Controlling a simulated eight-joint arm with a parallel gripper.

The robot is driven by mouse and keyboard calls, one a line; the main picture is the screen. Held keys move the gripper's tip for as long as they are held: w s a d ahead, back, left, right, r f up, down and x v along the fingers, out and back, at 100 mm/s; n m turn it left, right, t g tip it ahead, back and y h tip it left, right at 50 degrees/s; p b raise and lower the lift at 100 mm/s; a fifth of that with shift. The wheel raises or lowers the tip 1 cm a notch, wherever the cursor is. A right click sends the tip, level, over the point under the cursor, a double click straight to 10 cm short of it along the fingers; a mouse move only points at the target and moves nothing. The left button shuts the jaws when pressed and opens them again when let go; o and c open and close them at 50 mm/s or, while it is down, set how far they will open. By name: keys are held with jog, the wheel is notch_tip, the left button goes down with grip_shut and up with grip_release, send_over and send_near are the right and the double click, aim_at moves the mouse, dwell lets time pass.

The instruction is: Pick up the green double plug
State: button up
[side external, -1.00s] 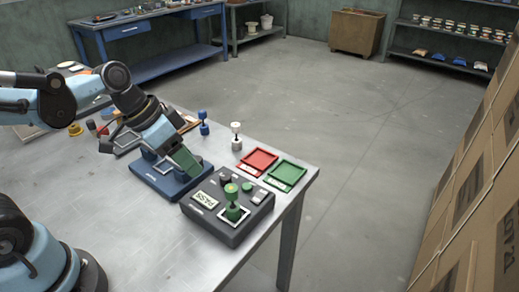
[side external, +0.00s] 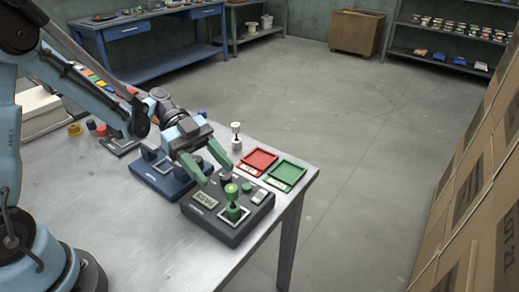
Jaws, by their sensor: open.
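The green double plug (side external: 232,194) stands upright on a black test box (side external: 222,226), within a pale square frame on the box's top. Its round top end shows above a narrow dark middle and a green lower end. My gripper (side external: 214,175) is open, with two green fingers pointing down and spread apart. It is above and behind the plug, over the back left part of the box, and appears apart from the plug. Nothing shows between the fingers.
A blue fixture (side external: 160,178) stands left of the box. A white double plug (side external: 236,138) stands behind. A red tray (side external: 258,160) and a green tray (side external: 287,174) lie at the right near the table edge. The bare metal table (side external: 130,235) is clear at the front left.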

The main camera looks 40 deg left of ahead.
aim_at(227, 187)
jog(key=x, duration=0.6)
jog(key=shift+d+f, duration=0.1)
jog(key=shift+d, duration=0.25)
grip_shut()
